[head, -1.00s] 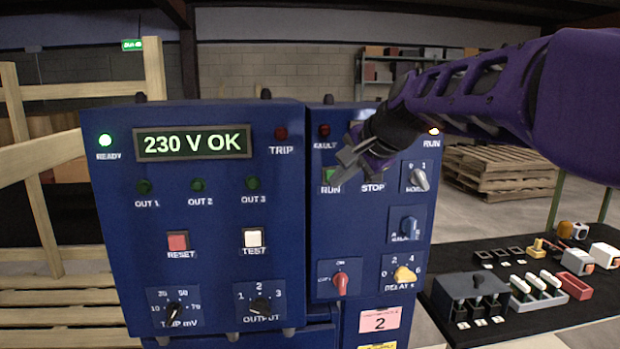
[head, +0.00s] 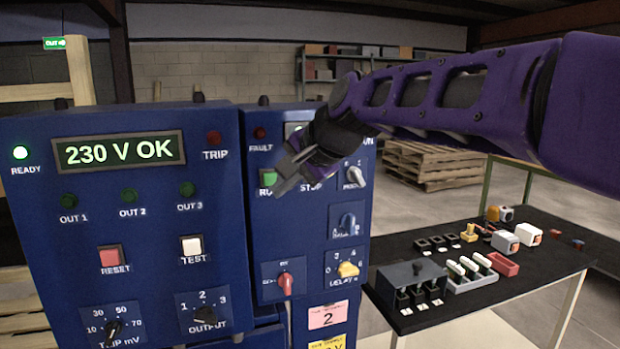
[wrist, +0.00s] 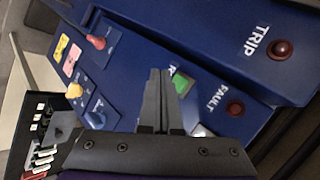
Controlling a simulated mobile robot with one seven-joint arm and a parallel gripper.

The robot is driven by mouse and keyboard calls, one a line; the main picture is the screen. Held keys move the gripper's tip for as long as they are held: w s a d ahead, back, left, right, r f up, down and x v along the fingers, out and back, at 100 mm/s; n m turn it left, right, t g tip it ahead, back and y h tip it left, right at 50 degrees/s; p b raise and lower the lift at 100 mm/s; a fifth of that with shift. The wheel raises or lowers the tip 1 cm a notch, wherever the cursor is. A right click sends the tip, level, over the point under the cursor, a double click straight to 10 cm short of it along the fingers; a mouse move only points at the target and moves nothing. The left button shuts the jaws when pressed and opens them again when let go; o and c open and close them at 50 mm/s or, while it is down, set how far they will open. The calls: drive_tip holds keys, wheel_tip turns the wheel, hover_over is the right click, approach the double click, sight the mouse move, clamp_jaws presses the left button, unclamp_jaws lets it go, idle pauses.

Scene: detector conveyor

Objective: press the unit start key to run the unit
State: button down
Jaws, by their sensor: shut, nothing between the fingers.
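The green RUN key (head: 268,177) is on the right-hand blue panel (head: 262,225), under the FAULT lamp. It also shows in the wrist view (wrist: 181,83), just right of my fingertips. My gripper (head: 280,189) is shut and empty, its tips in front of the panel at the key's lower right in the head view. I cannot tell whether the tips touch anything. The STOP key is hidden behind my gripper in the head view; only part of its label shows. My arm hides the RUN lamp.
A red rotary switch (head: 286,283) and yellow DELAY knob (head: 348,269) sit below the key. A black table (head: 450,312) with small parts stands at right.

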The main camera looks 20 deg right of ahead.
drive_tip(key=shift+s, duration=1.2)
